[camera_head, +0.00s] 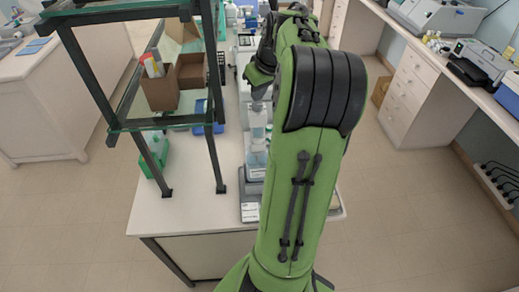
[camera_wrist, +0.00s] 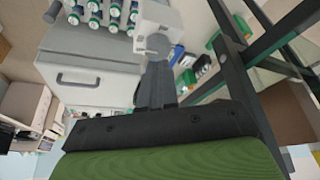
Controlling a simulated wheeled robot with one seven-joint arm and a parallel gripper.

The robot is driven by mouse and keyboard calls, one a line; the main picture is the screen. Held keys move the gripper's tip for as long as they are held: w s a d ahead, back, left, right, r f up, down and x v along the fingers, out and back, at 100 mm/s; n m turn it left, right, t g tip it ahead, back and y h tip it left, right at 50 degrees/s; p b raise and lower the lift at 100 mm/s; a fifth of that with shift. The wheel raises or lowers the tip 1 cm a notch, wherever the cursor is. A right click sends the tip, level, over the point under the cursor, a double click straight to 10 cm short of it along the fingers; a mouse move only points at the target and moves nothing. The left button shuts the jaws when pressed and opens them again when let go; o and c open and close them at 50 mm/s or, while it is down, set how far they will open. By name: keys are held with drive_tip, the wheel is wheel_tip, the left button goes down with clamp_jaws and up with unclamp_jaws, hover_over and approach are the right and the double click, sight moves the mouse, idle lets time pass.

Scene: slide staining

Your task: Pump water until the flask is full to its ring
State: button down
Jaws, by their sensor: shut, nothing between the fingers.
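A clear vessel stack (camera_head: 257,130) stands on the bench directly below the end of my arm. It looks like the pump and flask, but I cannot tell the two apart for certain. The water level and the ring are too small to make out. My gripper (camera_wrist: 155,78) is shut and empty in the wrist view, with its fingertips close to a white device with a round grey face (camera_wrist: 158,43). I cannot tell whether they touch. In the head view the dark wrist hides the fingers and the top of the stack.
A dark-framed glass shelf (camera_head: 130,124) stands left of the stack, with a cardboard box (camera_head: 190,72) and a green container (camera_head: 155,152) nearby. A grey flat device (camera_head: 250,207) sits near the bench's front. The bench's front left (camera_head: 180,215) is clear. Several green-capped bottles (camera_wrist: 95,12) show in the wrist view.

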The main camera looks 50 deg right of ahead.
sight(259, 107)
drive_tip(key=shift+f, duration=0.1)
drive_tip(key=shift+f+b, duration=2.15)
drive_tip(key=shift+f, duration=0.55)
drive_tip(key=shift+a+f, duration=0.1)
wheel_tip(259, 107, up, 6)
drive_tip(key=p, duration=0.5)
drive_tip(key=shift+f, duration=0.1)
drive_tip(key=shift+r+p, duration=0.55)
drive_tip(key=shift+r, duration=1.9)
